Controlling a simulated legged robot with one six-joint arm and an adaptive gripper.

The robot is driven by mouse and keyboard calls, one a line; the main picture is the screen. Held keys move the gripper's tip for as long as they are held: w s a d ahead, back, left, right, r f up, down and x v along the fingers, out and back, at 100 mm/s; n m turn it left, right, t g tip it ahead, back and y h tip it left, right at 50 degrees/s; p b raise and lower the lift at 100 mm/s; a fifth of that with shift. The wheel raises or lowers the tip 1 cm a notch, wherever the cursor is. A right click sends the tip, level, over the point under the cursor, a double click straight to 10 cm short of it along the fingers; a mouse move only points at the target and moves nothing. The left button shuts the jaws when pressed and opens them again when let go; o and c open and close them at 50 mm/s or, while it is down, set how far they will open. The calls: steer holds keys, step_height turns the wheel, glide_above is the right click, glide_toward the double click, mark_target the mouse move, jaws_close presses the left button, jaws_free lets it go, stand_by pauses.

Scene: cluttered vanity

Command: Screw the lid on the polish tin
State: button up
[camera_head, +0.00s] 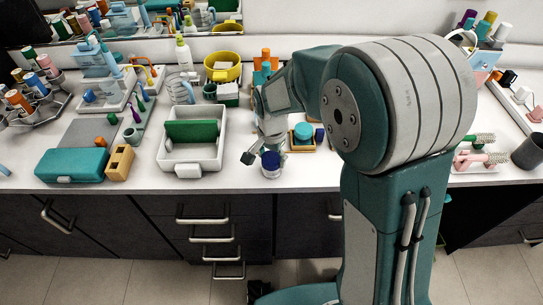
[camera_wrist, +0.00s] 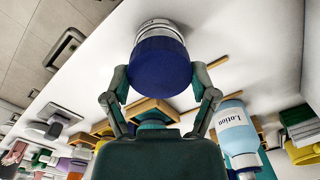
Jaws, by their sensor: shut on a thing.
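The polish tin (camera_head: 271,172) is a small pale tin with a label, upright near the counter's front edge. Its dark blue lid (camera_head: 271,158) is on top of it. In the wrist view the lid (camera_wrist: 161,66) is large and central, with the pale tin (camera_wrist: 160,28) directly against its far side. My gripper (camera_wrist: 160,80) is shut on the lid, with a finger at each side of its rim. My gripper (camera_head: 268,152) comes down over the lid in the head view. The threads are hidden, so I cannot tell how tightly the lid sits.
A wooden tray (camera_head: 299,149) with a teal-lidded jar (camera_head: 303,131) stands close to the right. A white bin (camera_head: 202,167) with a green block is to the left. A lotion bottle (camera_wrist: 238,135) shows in the wrist view. Bare counter lies around the tin's front.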

steer(key=shift+f, duration=0.85)
stand_by(0.8)
steer(key=c, duration=0.6)
steer(key=m, duration=0.4)
steer(key=shift+m, duration=0.3)
steer(key=shift+m, duration=0.3)
steer(key=m, duration=0.4)
steer(key=shift+r, duration=0.1)
steer(key=shift+m, duration=2.3)
